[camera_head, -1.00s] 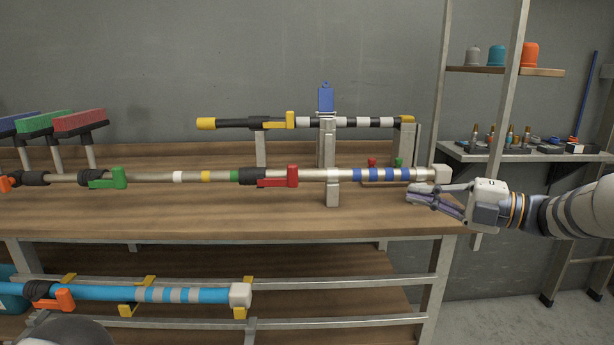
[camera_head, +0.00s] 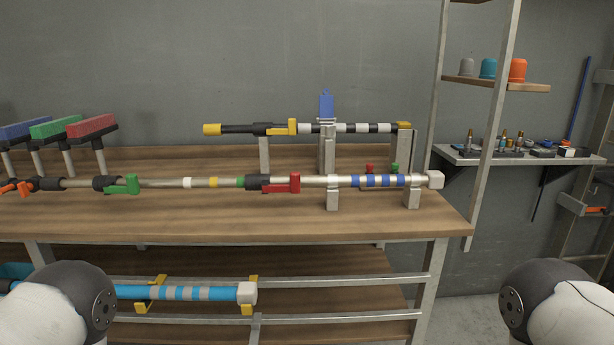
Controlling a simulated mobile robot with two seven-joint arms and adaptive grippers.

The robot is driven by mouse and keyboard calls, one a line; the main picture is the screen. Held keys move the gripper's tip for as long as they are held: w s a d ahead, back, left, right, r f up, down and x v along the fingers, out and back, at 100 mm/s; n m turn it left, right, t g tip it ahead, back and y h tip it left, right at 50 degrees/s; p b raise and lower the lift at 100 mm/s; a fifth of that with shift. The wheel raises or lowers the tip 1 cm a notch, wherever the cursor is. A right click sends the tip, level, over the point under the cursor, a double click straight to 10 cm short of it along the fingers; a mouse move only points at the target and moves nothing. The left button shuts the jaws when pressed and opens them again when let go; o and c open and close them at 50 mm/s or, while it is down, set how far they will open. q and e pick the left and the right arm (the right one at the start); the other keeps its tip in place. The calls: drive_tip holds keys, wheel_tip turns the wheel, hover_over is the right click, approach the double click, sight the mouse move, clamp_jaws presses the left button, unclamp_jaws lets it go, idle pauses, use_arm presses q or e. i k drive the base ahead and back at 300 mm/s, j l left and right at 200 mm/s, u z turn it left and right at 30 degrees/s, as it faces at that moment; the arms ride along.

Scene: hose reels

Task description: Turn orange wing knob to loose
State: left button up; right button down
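An orange wing knob (camera_head: 20,188) sits at the far left end of the long metal pole (camera_head: 320,181), beside a black collar (camera_head: 50,184). The pole lies level on grey stands above the workbench (camera_head: 230,212). A green wing knob (camera_head: 126,185) and a red wing knob (camera_head: 283,184) sit further right along it. A blue pole (camera_head: 190,293) lies on the lower rack, its left part largely hidden by my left arm. Neither gripper shows; only rounded links of my arms are at the bottom left and bottom right.
A shorter black-and-white pole (camera_head: 360,128) with a yellow knob (camera_head: 284,127) stands behind on supports. Red, green and blue brush heads (camera_head: 92,126) stand at the back left. A metal shelf post (camera_head: 488,140) rises at right. The front of the bench top is clear.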

sight(24, 189)
drive_tip(key=u, duration=1.5)
